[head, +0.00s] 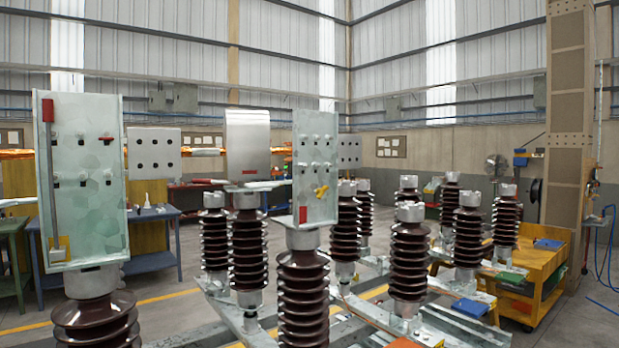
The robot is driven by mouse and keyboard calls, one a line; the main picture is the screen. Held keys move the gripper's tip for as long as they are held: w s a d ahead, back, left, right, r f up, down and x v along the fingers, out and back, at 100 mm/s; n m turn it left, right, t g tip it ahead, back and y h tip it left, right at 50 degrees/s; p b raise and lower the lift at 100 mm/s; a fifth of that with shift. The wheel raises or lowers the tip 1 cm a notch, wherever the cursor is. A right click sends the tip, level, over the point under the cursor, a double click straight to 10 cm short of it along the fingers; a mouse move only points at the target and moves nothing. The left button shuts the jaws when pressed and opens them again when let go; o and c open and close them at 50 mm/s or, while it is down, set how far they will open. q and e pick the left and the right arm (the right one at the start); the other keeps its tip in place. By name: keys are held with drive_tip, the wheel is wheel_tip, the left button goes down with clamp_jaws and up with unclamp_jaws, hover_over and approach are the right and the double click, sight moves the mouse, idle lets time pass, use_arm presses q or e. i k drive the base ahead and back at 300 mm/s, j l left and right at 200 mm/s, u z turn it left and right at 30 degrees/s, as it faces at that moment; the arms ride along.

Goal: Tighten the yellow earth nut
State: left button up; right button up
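A yellow, wing-shaped piece (321,190) sits low on the face of the grey-green upright panel (312,150) in the middle; it looks like the yellow earth nut, but it is too small to tell how tight it sits. Several dark-and-pale fittings are fixed on the same panel above it. A second, larger upright panel (90,215) stands nearer on the left, with a yellow block (58,250) at its lower left corner. Neither of my grippers shows in the head view.
Brown ribbed insulators (303,295) carry the panels, and several more stand on grey metal beams to the right. A yellow cart (545,270) stands at the right beside a column (568,130). Workbenches (150,262) line the back left. Some floor is clear between them.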

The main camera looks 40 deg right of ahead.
sight(320, 192)
drive_tip(key=z, duration=1.25)
